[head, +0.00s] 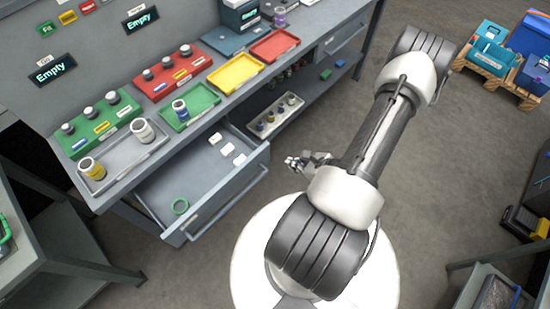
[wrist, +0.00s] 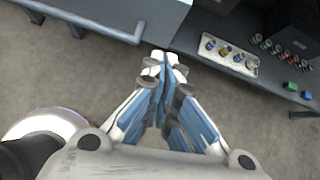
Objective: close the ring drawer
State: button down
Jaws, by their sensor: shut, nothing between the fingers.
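The ring drawer (head: 232,190) stands pulled open under the grey workbench in the head view. The shut fingertips (wrist: 160,60) appear close to the handle's right end; contact cannot be told.
Red, yellow and green trays (head: 275,45) and a grey tray with jars (head: 122,158) sit on the bench. A lower shelf right of the drawer holds a white tray of small parts (head: 277,115). Pallet boxes (head: 492,52) stand at upper right.

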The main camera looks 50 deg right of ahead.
jog(key=shift+m+h, duration=0.3)
jog(key=shift+m, duration=0.6)
jog(key=b+x, duration=0.1)
jog(key=x, duration=0.3)
jog(key=b+x, duration=0.1)
jog(key=x, duration=0.3)
jog(key=f+x, duration=0.1)
jog(key=x, duration=0.4)
jog(key=shift+s+a+b, duration=0.1)
jog(key=shift+s+b, duration=0.25)
jog(key=shift+b, duration=0.05)
